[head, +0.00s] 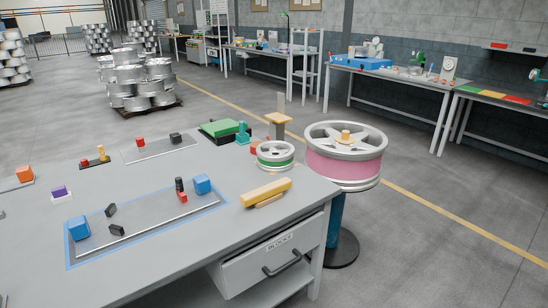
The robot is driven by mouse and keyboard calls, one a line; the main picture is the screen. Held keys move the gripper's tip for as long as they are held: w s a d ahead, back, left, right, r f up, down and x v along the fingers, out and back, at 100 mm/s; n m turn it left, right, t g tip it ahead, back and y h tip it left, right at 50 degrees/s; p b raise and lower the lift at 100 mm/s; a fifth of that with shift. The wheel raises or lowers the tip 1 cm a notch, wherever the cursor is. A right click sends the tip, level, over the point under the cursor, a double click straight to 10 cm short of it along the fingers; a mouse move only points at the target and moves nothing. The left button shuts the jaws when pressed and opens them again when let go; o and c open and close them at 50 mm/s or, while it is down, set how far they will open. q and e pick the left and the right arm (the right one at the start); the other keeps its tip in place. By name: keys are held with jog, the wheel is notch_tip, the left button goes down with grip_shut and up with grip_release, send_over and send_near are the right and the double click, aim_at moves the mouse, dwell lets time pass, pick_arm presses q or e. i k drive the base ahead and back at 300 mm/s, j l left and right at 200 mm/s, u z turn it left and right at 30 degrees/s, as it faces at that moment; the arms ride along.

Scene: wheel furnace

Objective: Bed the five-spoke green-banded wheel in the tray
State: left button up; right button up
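A small silver wheel with a green band (276,161) lies flat near the right back edge of the grey workbench (130,278). Its spoked face is up; it is too small to count the spokes surely. A shallow grey tray-like plate (150,222) with a blue border lies at the bench's middle front. Blue blocks (79,229) sit at its two ends, with small black and red pieces on and beside it. A second, smaller grey plate (158,149) lies farther back. I cannot tell which plate is the tray. Neither gripper is in view.
A large pink-banded wheel (344,164) rests on a blue pedestal (335,220) beside the bench's right edge. A yellow block (266,193) lies in front of the small wheel. The bench's front left is clear.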

aim_at(138, 215)
jog(key=i+l+u, duration=0.35)
jog(key=i+l, duration=0.35)
